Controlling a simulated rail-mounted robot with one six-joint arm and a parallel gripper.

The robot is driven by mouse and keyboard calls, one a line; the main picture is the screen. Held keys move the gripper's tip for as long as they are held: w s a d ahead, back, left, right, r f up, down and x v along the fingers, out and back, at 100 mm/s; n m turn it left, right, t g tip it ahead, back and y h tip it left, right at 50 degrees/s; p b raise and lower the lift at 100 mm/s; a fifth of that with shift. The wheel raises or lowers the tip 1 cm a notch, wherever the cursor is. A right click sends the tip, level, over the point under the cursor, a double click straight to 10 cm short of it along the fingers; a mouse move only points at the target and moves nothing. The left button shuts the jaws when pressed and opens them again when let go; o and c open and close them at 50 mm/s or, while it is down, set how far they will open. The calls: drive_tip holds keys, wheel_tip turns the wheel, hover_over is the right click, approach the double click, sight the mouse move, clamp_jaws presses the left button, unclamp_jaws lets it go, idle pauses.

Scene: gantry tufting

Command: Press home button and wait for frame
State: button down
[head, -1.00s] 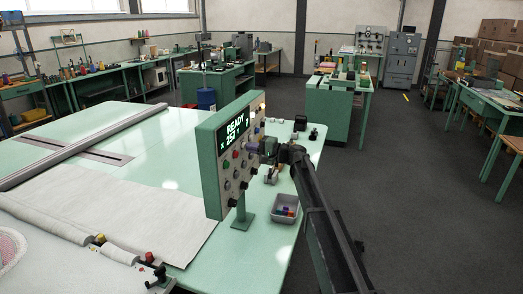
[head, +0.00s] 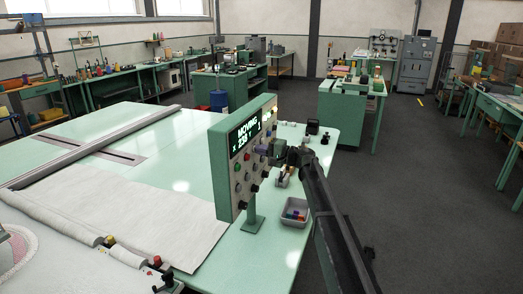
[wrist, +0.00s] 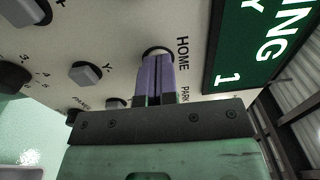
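The control panel (head: 219,175) stands on a post at the table's edge, in the head view. Its green display (head: 245,136) reads "MOVING" with position numbers below, X about 239. The display also shows partly in the wrist view (wrist: 262,45). My gripper (wrist: 155,62) has its two purple fingers together, with only a thin seam between them. Their tips are at the round home button (wrist: 158,49), beside the label "HOME". The fingertips hide most of that button, so I cannot tell how far it is pressed. In the head view my gripper (head: 264,149) is at the panel's front.
Other buttons and knobs (wrist: 86,73) surround the home button. A small grey bin (head: 293,222) with coloured pieces sits on the table below. The gantry beam (head: 95,145) crosses the table, and white cloth (head: 150,220) lies in front of it. Dark floor lies open at right.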

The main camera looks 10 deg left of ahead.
drive_tip(key=v, duration=1.3)
drive_tip(key=shift+d, duration=0.35)
drive_tip(key=s+d+f+n+g+h, duration=0.1)
drive_tip(key=s+d+f+g+h, duration=0.1)
drive_tip(key=s+f+h, duration=0.5)
drive_tip(key=s+d+f+n+g+h, duration=0.15)
drive_tip(key=s+f, duration=0.35)
drive_tip(key=s, duration=0.6)
drive_tip(key=s+d+f+h, duration=0.1)
drive_tip(key=s+d+h, duration=0.2)
drive_tip(key=s, duration=0.5)
drive_tip(key=s+d+f+g+h, duration=0.1)
drive_tip(key=s+d+f+h, duration=0.1)
drive_tip(key=s, duration=0.6)
drive_tip(key=s+d+f+g+h, duration=0.1)
drive_tip(key=s+d+f+h, duration=0.1)
drive_tip(key=s+d+h, duration=0.2)
drive_tip(key=s+d+n, duration=0.1)
drive_tip(key=s+d, duration=0.1)
drive_tip(key=s, duration=0.1)
drive_tip(key=shift+s+f, duration=0.25)
drive_tip(key=shift+s, duration=0.15)
